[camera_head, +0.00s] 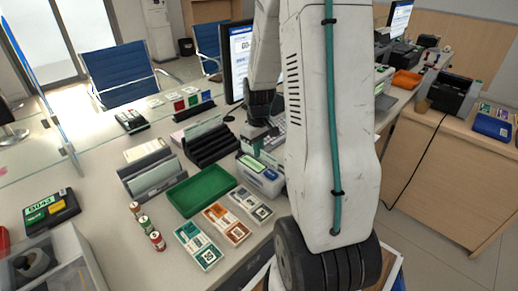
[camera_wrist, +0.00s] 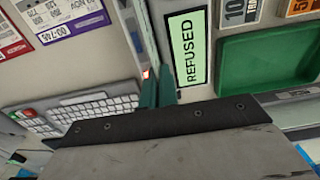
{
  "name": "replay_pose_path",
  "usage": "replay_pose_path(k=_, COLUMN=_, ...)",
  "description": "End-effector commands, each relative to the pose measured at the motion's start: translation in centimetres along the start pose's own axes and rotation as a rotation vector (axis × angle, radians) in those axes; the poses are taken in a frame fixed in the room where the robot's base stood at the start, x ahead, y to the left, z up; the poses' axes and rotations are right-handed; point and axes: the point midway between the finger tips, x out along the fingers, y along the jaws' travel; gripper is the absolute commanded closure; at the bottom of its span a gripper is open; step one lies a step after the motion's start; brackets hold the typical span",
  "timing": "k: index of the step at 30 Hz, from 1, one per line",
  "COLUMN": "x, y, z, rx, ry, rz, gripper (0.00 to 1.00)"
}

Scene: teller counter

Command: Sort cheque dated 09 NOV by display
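My gripper (camera_wrist: 158,88) points down with its two teal fingers close together. I cannot tell whether anything thin is between them. In the head view my gripper (camera_head: 258,150) is just above a grey box (camera_head: 265,184) with a pale green label. In the wrist view that label (camera_wrist: 187,48) reads REFUSED and lies right beside the fingers. My arm hides that area in the head view. The display (camera_head: 241,55) is partly hidden behind my arm.
A green tray (camera_head: 176,205) is left of the box, with teal (camera_head: 198,246), orange (camera_head: 227,225) and grey (camera_head: 251,205) cards in front. Dark slotted racks (camera_head: 211,145) stand behind. A keyboard (camera_wrist: 85,112) is on the box's other side. Small cylinders (camera_head: 157,241) stand at left.

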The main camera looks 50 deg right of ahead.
Motion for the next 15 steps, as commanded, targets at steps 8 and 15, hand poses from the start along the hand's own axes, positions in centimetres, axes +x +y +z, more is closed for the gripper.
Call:
replay_pose_path(k=8, x=-0.9, y=0.0, z=-0.1, rx=0.000, ry=0.002, rz=0.001, gripper=1.00)
replay_pose_path(k=15, x=-2.1, y=0.0, z=-0.1, rx=0.000, ry=0.001, rz=0.001, gripper=1.00)
